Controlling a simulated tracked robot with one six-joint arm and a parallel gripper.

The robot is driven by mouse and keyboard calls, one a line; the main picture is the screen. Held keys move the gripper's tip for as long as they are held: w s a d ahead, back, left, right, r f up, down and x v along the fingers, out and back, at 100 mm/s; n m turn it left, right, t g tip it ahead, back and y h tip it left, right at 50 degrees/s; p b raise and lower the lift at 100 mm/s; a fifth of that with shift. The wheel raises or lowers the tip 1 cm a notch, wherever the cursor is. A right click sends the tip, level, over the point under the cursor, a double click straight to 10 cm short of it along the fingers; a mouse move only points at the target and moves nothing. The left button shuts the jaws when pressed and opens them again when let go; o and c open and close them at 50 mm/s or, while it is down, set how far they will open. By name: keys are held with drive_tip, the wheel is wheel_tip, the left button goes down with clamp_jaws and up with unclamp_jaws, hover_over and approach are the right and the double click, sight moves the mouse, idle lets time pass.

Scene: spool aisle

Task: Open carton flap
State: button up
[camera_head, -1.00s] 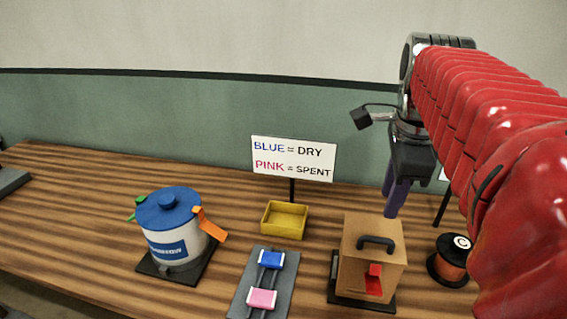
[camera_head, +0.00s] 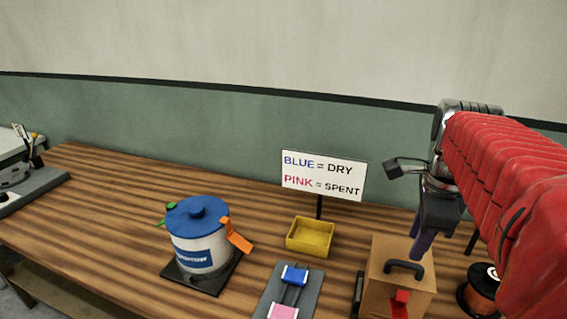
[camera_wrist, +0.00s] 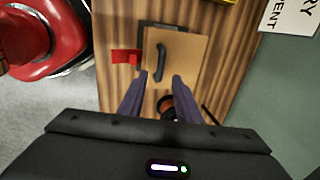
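The brown carton (camera_head: 385,275) stands on the bench at the lower right of the head view, partly cut off by the bottom edge. It has a black handle (camera_head: 405,267) on its top and a red tab (camera_head: 401,303) on its front. In the wrist view the carton (camera_wrist: 186,58), handle (camera_wrist: 160,62) and red tab (camera_wrist: 126,57) show ahead of my gripper (camera_wrist: 162,76). Its two purple fingers are apart and empty, with the handle between them in the picture. In the head view my gripper (camera_head: 417,256) is close above the carton's back right; contact cannot be told.
An orange-and-black spool (camera_head: 481,289) stands right of the carton. To its left are a yellow tray (camera_head: 310,252), a slab with blue (camera_head: 294,275) and pink (camera_head: 283,312) blocks, and a blue-lidded pot (camera_head: 199,240). A sign (camera_head: 322,176) stands behind.

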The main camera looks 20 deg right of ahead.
sight(407, 264)
drive_tip(key=f, duration=0.2)
drive_tip(key=w+f, duration=0.1)
drive_tip(key=f, duration=0.4)
drive_tip(key=shift+w+d+f, duration=0.15)
drive_tip(key=shift+d+f, duration=0.15)
drive_tip(key=shift+d, duration=0.1)
drive_tip(key=shift+c, duration=0.2)
clamp_jaws()
